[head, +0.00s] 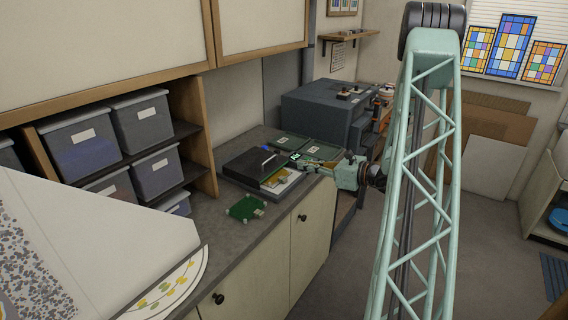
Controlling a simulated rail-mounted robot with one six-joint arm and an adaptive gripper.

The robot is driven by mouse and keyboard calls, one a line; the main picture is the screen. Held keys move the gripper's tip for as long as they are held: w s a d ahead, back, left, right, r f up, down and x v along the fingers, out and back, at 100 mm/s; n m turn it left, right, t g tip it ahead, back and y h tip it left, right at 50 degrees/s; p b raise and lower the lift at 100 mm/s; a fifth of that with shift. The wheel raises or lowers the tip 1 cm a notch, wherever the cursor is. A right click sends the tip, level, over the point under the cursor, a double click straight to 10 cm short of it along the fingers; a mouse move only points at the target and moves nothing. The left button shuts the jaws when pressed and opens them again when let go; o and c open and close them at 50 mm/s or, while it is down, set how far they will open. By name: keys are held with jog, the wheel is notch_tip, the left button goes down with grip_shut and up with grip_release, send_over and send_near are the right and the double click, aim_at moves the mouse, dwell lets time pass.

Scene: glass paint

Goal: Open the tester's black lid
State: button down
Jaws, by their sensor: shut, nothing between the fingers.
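The tester's black lid (246,166) is on the counter at the middle of the head view. It appears low and nearly flat, with a dark handle (268,161) near its right side. A pale sheet with yellow and orange shapes (281,181) shows at the lid's right front. My gripper (297,158) is shut and empty, reaching in from the right, just right of the lid's handle. It is small in this view, so I cannot tell whether its fingertips touch the lid.
A green board (246,208) lies on the counter in front of the tester. A large grey machine (322,110) stands at the back. Grey bins (140,118) fill the shelves at left. Bare counter (214,222) lies left of the green board.

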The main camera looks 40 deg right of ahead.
jog(key=shift+w, duration=0.1)
jog(key=shift+p+x, duration=0.9)
jog(key=shift+x, duration=6)
